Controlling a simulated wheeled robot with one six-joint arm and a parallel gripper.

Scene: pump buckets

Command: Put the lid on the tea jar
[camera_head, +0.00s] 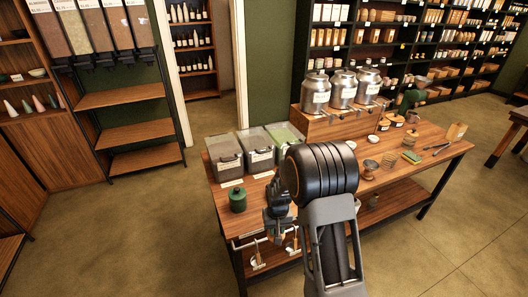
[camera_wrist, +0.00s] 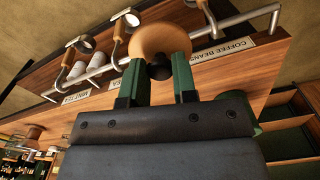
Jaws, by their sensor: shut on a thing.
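A round wooden lid (camera_wrist: 158,38) with a black knob (camera_wrist: 159,70) shows in the wrist view. My gripper (camera_wrist: 160,72) is shut on the knob, one green finger on each side. In the head view my gripper (camera_head: 278,212) is over the table's front-left part, and I cannot make out the lid there. A dark green jar (camera_head: 238,200) with a knob on top stands at the table's left end, left of my gripper. I cannot tell which vessel is the tea jar; my arm hides part of the table.
Bins (camera_head: 224,157) stand at the back left of the table (camera_head: 330,213). Metal canisters (camera_head: 343,89) stand on a riser. Small jars (camera_head: 385,124) and bowls are to the right. A rail (camera_wrist: 235,22) with hanging scoops runs along the front edge.

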